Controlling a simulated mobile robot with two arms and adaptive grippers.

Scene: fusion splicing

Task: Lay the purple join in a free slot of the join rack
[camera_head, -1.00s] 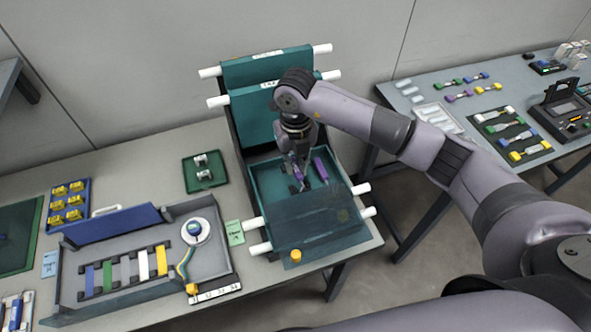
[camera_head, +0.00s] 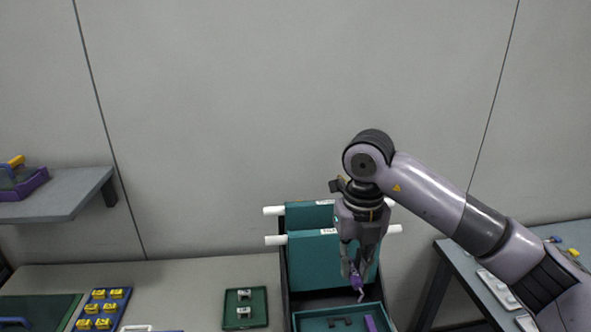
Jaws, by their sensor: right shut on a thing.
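In that tray lie a dark grey piece (camera_head: 341,322) and a purple bar (camera_head: 370,323), both cut by the bottom edge. I cannot make out a free slot of the join rack in this view. My left gripper is out of view.
Upright teal panels (camera_head: 312,262) with white rods stand right behind my gripper. A green tray (camera_head: 246,297) with two small pale parts and a blue tray (camera_head: 98,318) with several yellow parts lie to the left. A shelf (camera_head: 60,207) juts out at far left.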

